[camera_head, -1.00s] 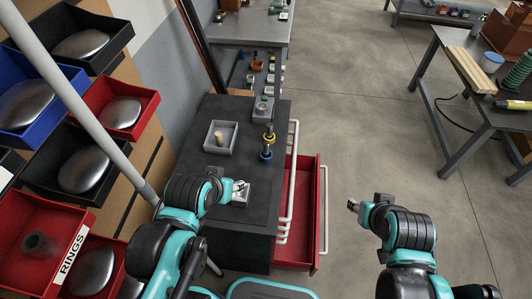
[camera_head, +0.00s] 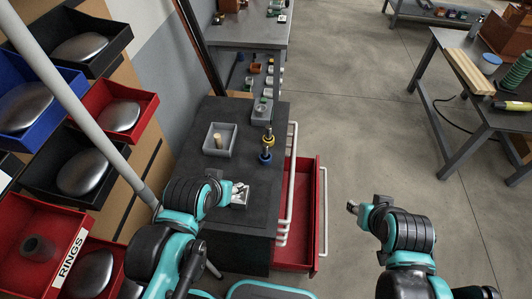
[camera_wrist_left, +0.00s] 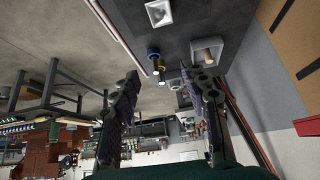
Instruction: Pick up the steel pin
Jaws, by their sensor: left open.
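My left gripper (camera_head: 232,190) is over the near part of the dark bench top (camera_head: 205,180), beside a small pale tray (camera_head: 245,203). In the left wrist view its two fingers (camera_wrist_left: 160,79) are spread with nothing between them. That view shows the tray (camera_wrist_left: 170,17) at the top edge, with something greyish inside; I cannot tell whether it is the steel pin. Two upright posts, one with a yellow ring (camera_head: 268,138) and one with a blue ring (camera_head: 265,156), stand near the bench's right edge. My right gripper (camera_head: 352,207) is over open floor; its jaw state is unclear.
A grey tray with a wooden peg (camera_head: 218,142) sits farther back on the bench. A red drawer (camera_head: 299,210) stands open at the bench's right. Bins (camera_head: 35,240) and a slanting grey pole (camera_head: 85,115) are at left.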

